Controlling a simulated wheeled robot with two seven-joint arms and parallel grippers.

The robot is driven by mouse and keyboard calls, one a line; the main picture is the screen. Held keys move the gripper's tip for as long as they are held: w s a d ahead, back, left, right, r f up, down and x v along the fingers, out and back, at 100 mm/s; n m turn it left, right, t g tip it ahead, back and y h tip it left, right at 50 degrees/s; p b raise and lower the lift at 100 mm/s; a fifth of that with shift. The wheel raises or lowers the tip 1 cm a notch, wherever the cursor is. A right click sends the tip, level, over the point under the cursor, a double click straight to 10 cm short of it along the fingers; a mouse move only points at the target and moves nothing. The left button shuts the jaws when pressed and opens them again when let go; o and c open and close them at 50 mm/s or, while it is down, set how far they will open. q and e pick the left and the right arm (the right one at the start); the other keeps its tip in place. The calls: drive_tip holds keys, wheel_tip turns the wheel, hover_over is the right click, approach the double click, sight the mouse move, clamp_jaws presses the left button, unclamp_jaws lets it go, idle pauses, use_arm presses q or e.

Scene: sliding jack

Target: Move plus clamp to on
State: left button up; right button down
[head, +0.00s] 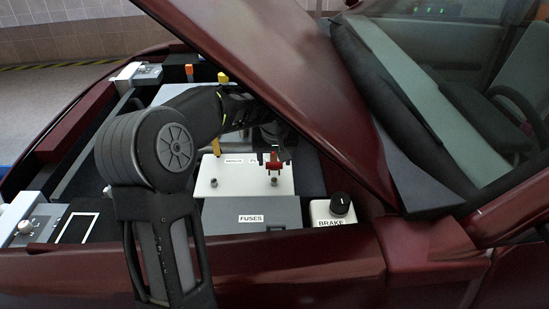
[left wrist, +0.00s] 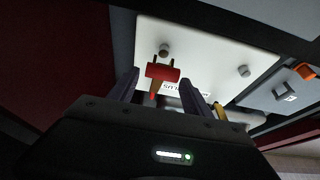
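The red plus clamp (head: 272,163) is at the right end of the white battery (head: 240,184), just behind the right metal post (head: 274,181) in the head view. In the left wrist view the clamp (left wrist: 162,72) has two dark prongs pointing towards a post (left wrist: 165,49); a small gap seems to show between them. My left gripper (left wrist: 160,80) has its fingers spread on either side of the clamp, with room around its handle. In the head view my left arm hides much of this gripper (head: 268,148). My right gripper is not in view.
A grey fuses box (head: 252,215) and a brake box with a black knob (head: 340,206) lie in front of the battery. The raised dark red hood (head: 270,75) slopes close above my arm. A second post (head: 213,183) stands left on the battery.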

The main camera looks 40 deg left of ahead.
use_arm(q)
drive_tip(key=shift+s, duration=0.2)
drive_tip(key=shift+c, duration=1.4)
drive_tip(key=shift+d, duration=0.1)
clamp_jaws()
